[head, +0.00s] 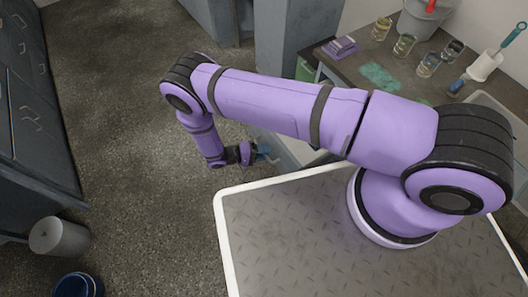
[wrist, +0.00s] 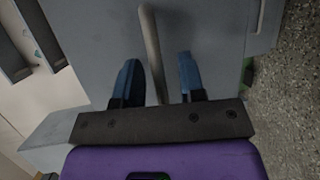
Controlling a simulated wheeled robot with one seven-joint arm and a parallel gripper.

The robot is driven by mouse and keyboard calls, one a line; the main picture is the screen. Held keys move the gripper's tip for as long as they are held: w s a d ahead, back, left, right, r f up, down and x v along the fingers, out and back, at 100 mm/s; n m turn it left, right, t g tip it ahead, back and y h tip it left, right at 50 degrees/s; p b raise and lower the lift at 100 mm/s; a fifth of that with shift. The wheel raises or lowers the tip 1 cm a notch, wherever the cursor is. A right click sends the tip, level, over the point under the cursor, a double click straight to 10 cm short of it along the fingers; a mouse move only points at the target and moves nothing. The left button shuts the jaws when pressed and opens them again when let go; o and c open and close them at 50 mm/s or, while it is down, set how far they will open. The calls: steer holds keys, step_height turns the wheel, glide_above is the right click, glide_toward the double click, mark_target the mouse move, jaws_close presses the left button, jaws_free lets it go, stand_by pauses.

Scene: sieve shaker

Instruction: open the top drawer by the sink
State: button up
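My gripper (wrist: 158,80) shows two blue fingers in the wrist view, spread apart. The handle stands on a flat grey front (wrist: 215,45), seen close up. In the head view my gripper (head: 262,152) is low beside the pale grey cabinet (head: 292,147) under the counter. My arm hides much of that cabinet, and I cannot tell there how far the drawer is out. The sink (head: 492,103) is partly visible at the right edge.
The counter (head: 345,68) holds several glass jars, purple sponges (head: 340,47), a green spill (head: 380,77), a brush and a grey bucket (head: 425,15). A dark cabinet stands at the left, with a bin (head: 60,238) and a blue bucket (head: 77,285). The floor (head: 130,120) between is clear.

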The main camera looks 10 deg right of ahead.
steer(key=a+r, duration=0.2)
steer(key=a, duration=0.8)
steer(key=shift+w+a, duration=0.25)
steer(key=shift+a, duration=0.05)
stand_by(0.4)
